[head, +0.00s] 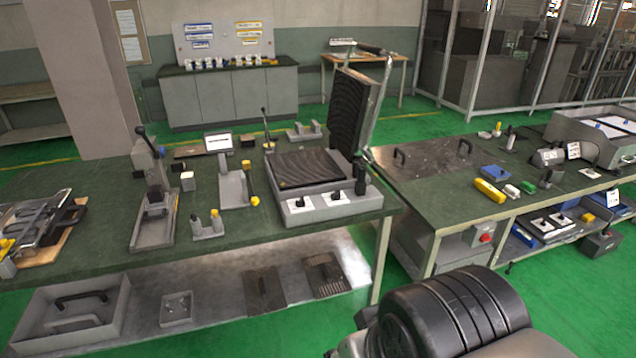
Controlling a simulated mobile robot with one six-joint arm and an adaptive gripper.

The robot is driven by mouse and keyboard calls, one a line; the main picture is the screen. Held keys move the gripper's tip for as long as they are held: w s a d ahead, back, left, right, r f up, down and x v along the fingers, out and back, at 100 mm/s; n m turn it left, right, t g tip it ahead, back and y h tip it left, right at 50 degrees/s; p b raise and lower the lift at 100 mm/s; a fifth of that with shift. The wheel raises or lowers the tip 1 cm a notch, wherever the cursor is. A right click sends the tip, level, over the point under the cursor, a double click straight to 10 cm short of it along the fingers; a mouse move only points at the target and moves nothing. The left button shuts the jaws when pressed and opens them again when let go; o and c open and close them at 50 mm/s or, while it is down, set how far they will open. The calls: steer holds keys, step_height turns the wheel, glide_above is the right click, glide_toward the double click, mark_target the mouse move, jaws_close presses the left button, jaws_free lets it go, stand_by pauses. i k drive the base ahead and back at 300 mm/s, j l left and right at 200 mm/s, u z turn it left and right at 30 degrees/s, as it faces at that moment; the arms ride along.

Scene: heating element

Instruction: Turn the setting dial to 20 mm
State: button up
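No dial with a readable mm scale can be made out from here. A grey hinged-lid unit (310,190) stands on the near green table, its ribbed black lid raised. Its front face has two white plates, each with a dark knob, a left one (301,201) and a right one (338,196); their markings are too small to read. A grey fixture with a small display (218,142) stands to its left. My gripper is not in view; a black rounded part of my arm shows at the bottom right, apart from the tables.
A lever press (155,205) and small grey blocks stand left on the near table (100,228). The right table (420,205) holds a yellow block (489,191) and other small parts. A grey box with a red knob (486,238) sits below it. Green floor is open in front.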

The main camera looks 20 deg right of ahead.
mark_target(335, 196)
steer(key=i+l+z, duration=0.15)
steer(key=i, duration=0.25)
steer(key=i+l+z, duration=0.1)
steer(key=i+l, duration=0.25)
steer(key=i+l+z, duration=0.15)
steer(key=i, duration=0.25)
steer(key=i+l+z, duration=0.15)
steer(key=i, duration=0.3)
